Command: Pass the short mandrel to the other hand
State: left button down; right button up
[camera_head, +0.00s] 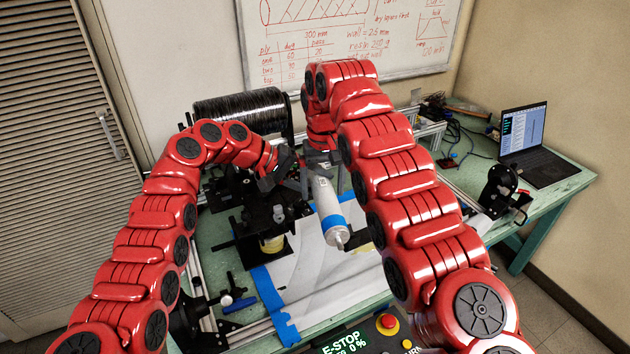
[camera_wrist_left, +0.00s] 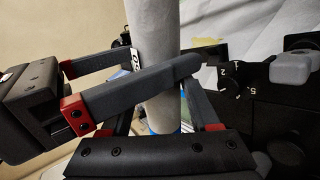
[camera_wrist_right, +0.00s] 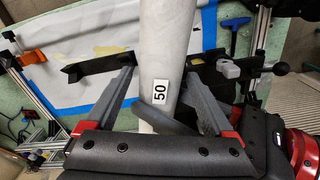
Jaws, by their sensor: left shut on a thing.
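The short mandrel is a pale grey tube (camera_head: 326,198) with a blue band and a metal end, tilted in mid-air in the head view. A white label reading 50 shows on it in the right wrist view (camera_wrist_right: 160,90). My left gripper (camera_head: 287,178) is shut on the mandrel near its upper end. My right gripper (camera_wrist_right: 168,75) is open, with one finger on each side of the mandrel. In the left wrist view, the right gripper's dark fingers cross in front of and behind the tube (camera_wrist_left: 158,40). The grip contact is partly hidden.
A black spool (camera_head: 240,108) stands at the back left. Black equipment (camera_head: 268,208) stands left of the mandrel. A white sheet edged with blue tape (camera_head: 310,280) lies below. A laptop (camera_head: 530,145) sits at the right; an E-stop box (camera_head: 375,335) is in front.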

jog(key=shift+o, duration=0.5)
jog(key=shift+d, duration=0.1)
